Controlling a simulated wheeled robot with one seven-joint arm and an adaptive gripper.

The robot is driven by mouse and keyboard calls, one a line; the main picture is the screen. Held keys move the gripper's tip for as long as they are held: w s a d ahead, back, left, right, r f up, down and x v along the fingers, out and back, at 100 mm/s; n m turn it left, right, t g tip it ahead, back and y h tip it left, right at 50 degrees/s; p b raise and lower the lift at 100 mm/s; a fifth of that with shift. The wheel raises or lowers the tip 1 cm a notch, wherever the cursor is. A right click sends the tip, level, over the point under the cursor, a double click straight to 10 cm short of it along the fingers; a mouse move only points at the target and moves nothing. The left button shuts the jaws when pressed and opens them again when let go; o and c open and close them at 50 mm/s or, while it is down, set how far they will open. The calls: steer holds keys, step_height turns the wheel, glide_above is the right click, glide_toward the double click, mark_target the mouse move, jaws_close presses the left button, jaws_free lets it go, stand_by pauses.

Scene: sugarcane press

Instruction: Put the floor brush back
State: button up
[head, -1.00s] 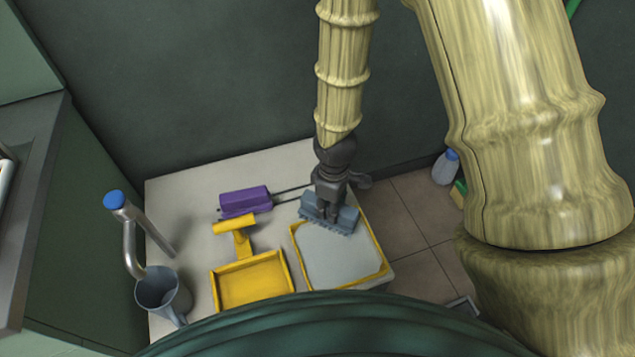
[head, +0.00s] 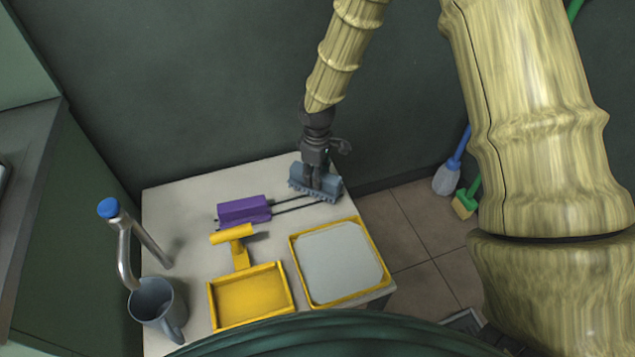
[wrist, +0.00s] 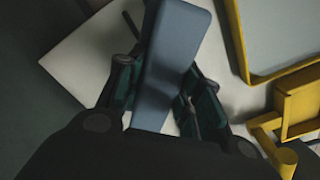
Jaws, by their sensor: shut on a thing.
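The floor brush, a blue-grey block with bristles along its lower edge (head: 331,190), is in my gripper (head: 314,181). My gripper points down and is shut on the brush's middle. They are above the back right part of the white table, beyond the yellow-rimmed tray (head: 294,266) with a pale grey inside. Whether the bristles touch the table cannot be told. In the wrist view the brush's smooth top (wrist: 176,55) runs between the two fingers, with the tray's yellow rim (wrist: 237,42) at upper right.
A purple block (head: 243,209) with two dark rods lies left of the brush. A yellow dustpan (head: 248,297) lies left of the tray. A grey jug (head: 152,303) and a bent metal pipe (head: 124,262) stand at the left. The dark wall is close behind.

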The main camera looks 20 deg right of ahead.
steer(key=shift+f+b, duration=0.45)
steer(key=shift+f, duration=1.2)
steer(key=shift+f, duration=0.3)
steer(key=o, duration=0.9)
steer(key=shift+r, duration=0.1)
step_height(320, 180, up, 12)
steer(key=p, duration=0.3)
steer(key=shift+r, duration=0.25)
